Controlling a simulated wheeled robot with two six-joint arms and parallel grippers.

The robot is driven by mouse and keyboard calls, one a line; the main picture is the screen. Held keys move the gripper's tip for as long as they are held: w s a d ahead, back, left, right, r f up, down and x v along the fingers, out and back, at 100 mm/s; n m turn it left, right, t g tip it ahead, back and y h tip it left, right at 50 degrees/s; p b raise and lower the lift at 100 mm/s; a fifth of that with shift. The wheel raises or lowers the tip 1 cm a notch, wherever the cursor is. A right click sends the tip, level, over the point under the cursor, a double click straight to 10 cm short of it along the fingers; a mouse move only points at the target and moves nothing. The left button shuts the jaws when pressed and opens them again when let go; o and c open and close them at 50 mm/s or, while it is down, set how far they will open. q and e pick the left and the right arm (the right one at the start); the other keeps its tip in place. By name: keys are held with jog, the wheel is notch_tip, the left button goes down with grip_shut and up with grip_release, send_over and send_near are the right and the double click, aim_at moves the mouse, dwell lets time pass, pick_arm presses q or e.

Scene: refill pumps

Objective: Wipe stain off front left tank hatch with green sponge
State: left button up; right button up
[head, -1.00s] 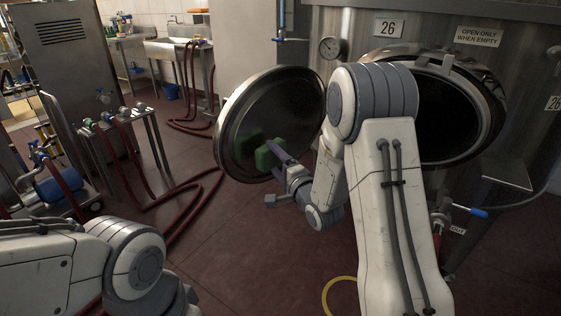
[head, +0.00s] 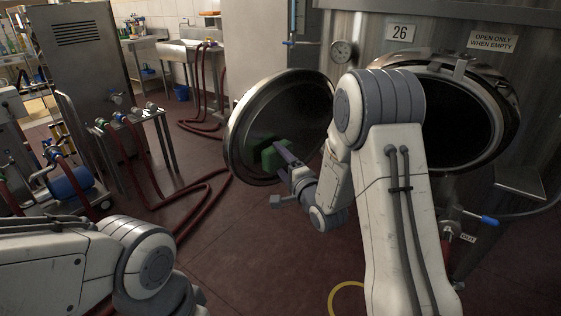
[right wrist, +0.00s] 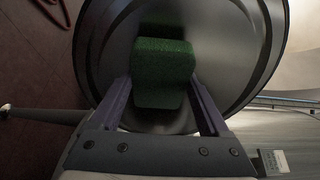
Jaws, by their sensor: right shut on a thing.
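The round metal tank hatch (head: 292,112) stands swung open to the left of its dark opening, its inner face toward me. My right gripper (head: 283,153) is shut on the green sponge (head: 271,158) at the lower left of the hatch's inner face. In the right wrist view the sponge (right wrist: 163,72) sits between the two fingers, close against the hatch (right wrist: 240,60). A dim green reflection of it shows in the hatch; I cannot tell if they touch. No stain can be made out. My left arm shows at lower left, its gripper out of view.
The steel tank (head: 345,85) with its round opening (head: 455,115) is behind my right arm. A pump cart (head: 70,180) and a hose rack (head: 135,125) stand on the left, with red hoses (head: 205,190) on the floor. A blue-handled valve (head: 488,221) sticks out below the opening.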

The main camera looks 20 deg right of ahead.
jog(key=shift+w+a, duration=0.5)
jog(key=shift+w, duration=0.3)
jog(key=shift+w+d, duration=0.45)
jog(key=shift+d, duration=0.45)
jog(key=shift+w+d, duration=0.45)
jog(key=shift+d, duration=0.4)
jog(key=shift+w, duration=0.1)
jog(key=shift+s+a+b, duration=0.1)
jog(key=shift+s+a, duration=0.2)
jog(key=shift+a, duration=0.35)
jog(key=shift+s+a+b, duration=0.15)
jog(key=shift+s+a, duration=0.1)
jog(key=shift+a, duration=0.45)
jog(key=shift+s+a+b, duration=0.1)
jog(key=shift+s+a, duration=0.2)
jog(key=shift+a, duration=0.35)
jog(key=shift+s, duration=0.1)
